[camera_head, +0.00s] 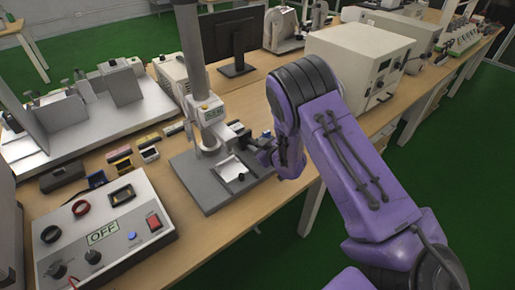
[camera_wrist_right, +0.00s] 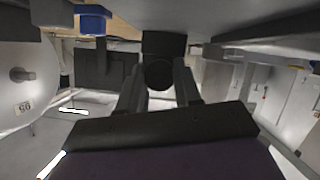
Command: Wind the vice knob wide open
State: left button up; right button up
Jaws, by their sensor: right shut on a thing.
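The vice (camera_head: 243,143) is a small dark block on the grey base plate of a test stand, in the middle of the head view. My right gripper (camera_head: 266,153) is at its right side, mostly hidden by my purple wrist. In the right wrist view, the two dark fingers of my right gripper (camera_wrist_right: 159,88) stand on either side of a round black knob (camera_wrist_right: 159,74) and are shut on it. The knob faces the camera, with a dark block behind it. My left gripper is not in view.
The test stand's column (camera_head: 190,50) rises left of the vice. A control box (camera_head: 105,225) marked OFF stands at the front left. A monitor (camera_head: 230,42) and a beige instrument box (camera_head: 355,60) stand behind. A blue part (camera_wrist_right: 92,18) shows at upper left in the wrist view.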

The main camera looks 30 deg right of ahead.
jog(key=n+h+b, duration=0.1)
jog(key=n+b, duration=0.2)
jog(key=shift+w+a+f+h, duration=0.1)
jog(key=shift+a+h, duration=0.1)
jog(key=shift+h, duration=0.2)
jog(key=shift+n+t+h+b, duration=0.4)
jog(key=shift+n+t+b, duration=0.1)
jog(key=shift+n+b, duration=0.2)
jog(key=o, duration=1)
jog(key=shift+o, duration=0.2)
jog(key=shift+a, duration=0.1)
